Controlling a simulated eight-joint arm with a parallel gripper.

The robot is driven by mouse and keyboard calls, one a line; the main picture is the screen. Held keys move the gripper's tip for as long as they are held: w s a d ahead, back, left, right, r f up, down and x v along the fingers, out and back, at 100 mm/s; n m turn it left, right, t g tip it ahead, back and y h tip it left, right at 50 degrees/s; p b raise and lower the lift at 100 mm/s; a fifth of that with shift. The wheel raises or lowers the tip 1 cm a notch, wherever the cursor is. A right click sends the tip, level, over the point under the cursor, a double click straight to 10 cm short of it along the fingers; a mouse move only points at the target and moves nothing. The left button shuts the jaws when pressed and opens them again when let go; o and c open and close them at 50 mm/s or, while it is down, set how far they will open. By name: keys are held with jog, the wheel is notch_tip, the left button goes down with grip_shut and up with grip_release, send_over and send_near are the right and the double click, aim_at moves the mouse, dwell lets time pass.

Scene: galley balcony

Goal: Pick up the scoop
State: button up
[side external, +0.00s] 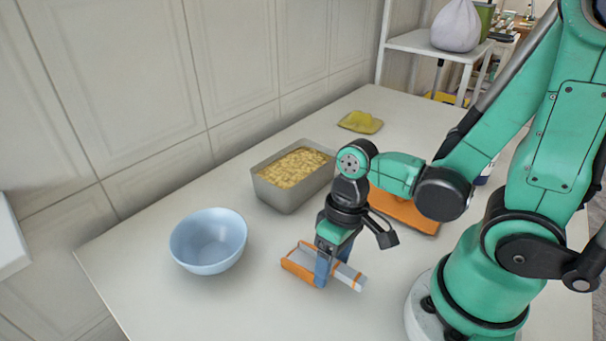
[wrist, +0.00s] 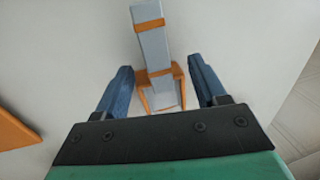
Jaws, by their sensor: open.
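The scoop (side external: 347,276) lies on the white table, with a grey handle and an orange-edged head (side external: 297,262). In the wrist view the scoop's handle (wrist: 154,48) points away from my gripper, and its orange-edged head is nearer, partly hidden by the gripper body. My gripper (side external: 322,280) is low over the scoop, pointing down. In the wrist view my gripper (wrist: 162,78) is open, with one blue finger on each side of the scoop and a visible gap on both sides. Nothing is held.
A light blue bowl (side external: 208,262) stands at the left. A grey bin (side external: 283,196) of yellowish pieces stands behind my gripper. An orange board (side external: 410,215) lies to the right, partly behind my arm. A yellow item on a small dish (side external: 361,126) sits farther back. The front table area is clear.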

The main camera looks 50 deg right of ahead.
aim_at(334, 261)
grip_shut()
jog(key=shift+r, duration=0.15)
dwell(0.4)
notch_tip(334, 261, up, 20)
dwell(0.7)
